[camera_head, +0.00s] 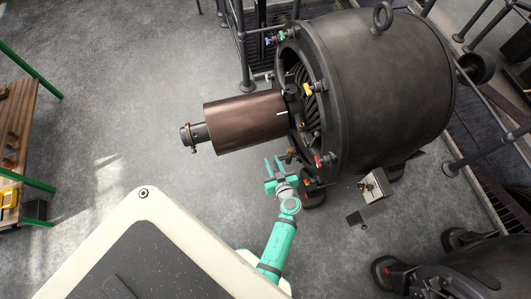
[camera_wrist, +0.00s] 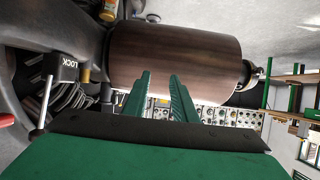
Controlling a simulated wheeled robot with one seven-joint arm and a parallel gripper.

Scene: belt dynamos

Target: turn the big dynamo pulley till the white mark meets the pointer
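The big dynamo pulley (camera_head: 240,120) is a brown cylinder on a shaft, jutting left from the dark dynamo (camera_head: 395,90). It also fills the upper middle of the wrist view (camera_wrist: 190,55). A short white mark (camera_head: 282,113) shows near its dynamo-side edge in the head view; I cannot see it in the wrist view. I cannot tell which part is the pointer. My gripper (camera_head: 273,162) is open and empty, just below the pulley's dynamo end in the head view. In the wrist view its two green fingers (camera_wrist: 160,80) stand apart in front of the pulley; contact cannot be told.
A lever marked LOCK (camera_wrist: 62,66) stands left of the fingers. Yellow (camera_head: 308,90) and red (camera_head: 319,160) fittings line the dynamo's rim. A small control box (camera_head: 374,186) stands right of my gripper. A wooden bench (camera_head: 14,120) is far left. The floor between is clear.

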